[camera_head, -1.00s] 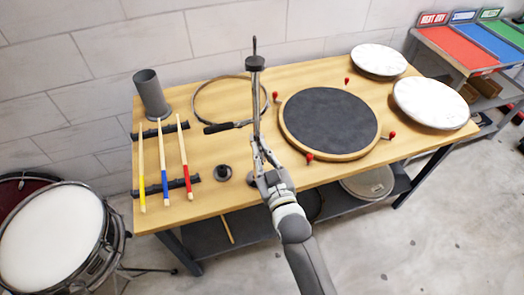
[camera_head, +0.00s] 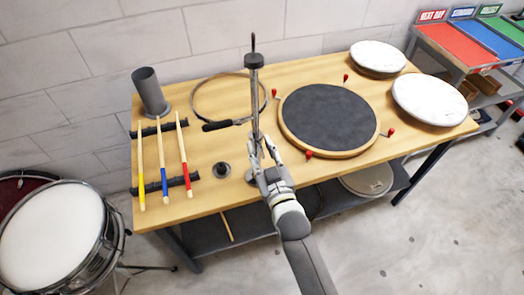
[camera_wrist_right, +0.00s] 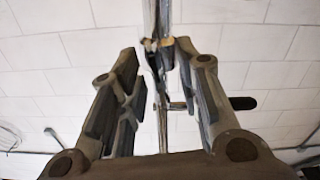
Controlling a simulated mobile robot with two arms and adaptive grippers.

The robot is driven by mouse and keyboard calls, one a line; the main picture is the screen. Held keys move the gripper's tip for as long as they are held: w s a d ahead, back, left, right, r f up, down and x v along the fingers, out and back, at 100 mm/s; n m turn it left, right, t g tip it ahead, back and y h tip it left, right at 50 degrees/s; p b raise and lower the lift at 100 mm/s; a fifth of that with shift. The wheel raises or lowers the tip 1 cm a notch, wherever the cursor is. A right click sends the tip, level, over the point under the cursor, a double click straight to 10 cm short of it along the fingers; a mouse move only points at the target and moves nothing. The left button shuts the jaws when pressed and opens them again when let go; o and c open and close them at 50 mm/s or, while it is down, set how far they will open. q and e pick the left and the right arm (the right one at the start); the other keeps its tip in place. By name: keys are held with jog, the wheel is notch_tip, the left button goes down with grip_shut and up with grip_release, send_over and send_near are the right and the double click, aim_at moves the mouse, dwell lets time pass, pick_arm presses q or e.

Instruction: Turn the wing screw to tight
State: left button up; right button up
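A slim metal stand (camera_head: 254,95) with a dark disc near its top rises at the middle of the bench. In the right wrist view its post (camera_wrist_right: 164,14) runs down between my fingers. A small tan, winged-looking piece on the post (camera_wrist_right: 158,44) seems to be the wing screw; its turn is too small to judge. My right gripper (camera_head: 267,150) is at the stand's lower part, in front of it. In the right wrist view its two fingers (camera_wrist_right: 160,103) are spread, with a visible gap and nothing clamped. My left gripper is out of view.
A black handle (camera_head: 217,126) sticks out left of the stand, near a wire hoop (camera_head: 228,98). A round dark pad (camera_head: 328,118) lies right, with red-knobbed pegs around it. Drumsticks (camera_head: 162,160) rest on a rack left. The wooden bench front (camera_head: 220,200) is mostly clear.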

jog(key=v, duration=1.2)
dwell(0.3)
jog(key=s+d+f+g+h+b, duration=0.1)
jog(key=s+f+g, duration=0.15)
jog(key=f, duration=0.85)
jog(key=s+d+f+g+b, duration=0.1)
jog(key=s+d+f+g, duration=0.15)
jog(key=f, duration=0.85)
jog(key=s+d+f+g+h+b, duration=0.1)
jog(key=s+f+g, duration=0.15)
jog(key=f, duration=0.85)
pick_arm(q)
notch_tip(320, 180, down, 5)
jog(key=shift+b, duration=1.05)
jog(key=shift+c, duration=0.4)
pick_arm(e)
jog(key=s+d+f+m+g+h, duration=0.1)
jog(key=s+d+f+g, duration=0.2)
jog(key=s+d+f, duration=0.2)
jog(key=s+d+f+m+g+h, duration=0.1)
jog(key=s+d+f, duration=0.4)
jog(key=s+f, duration=0.5)
jog(key=s+d+f+m+g+h, duration=0.1)
jog(key=s+d+f+g, duration=0.3)
jog(key=s+f, duration=0.3)
jog(key=s+d, duration=0.1)
jog(key=s, duration=0.3)
jog(key=shift+d+f+g+h, duration=0.2)
jog(key=shift+f+g+h, duration=0.05)
jog(key=shift+g+h, duration=0.1)
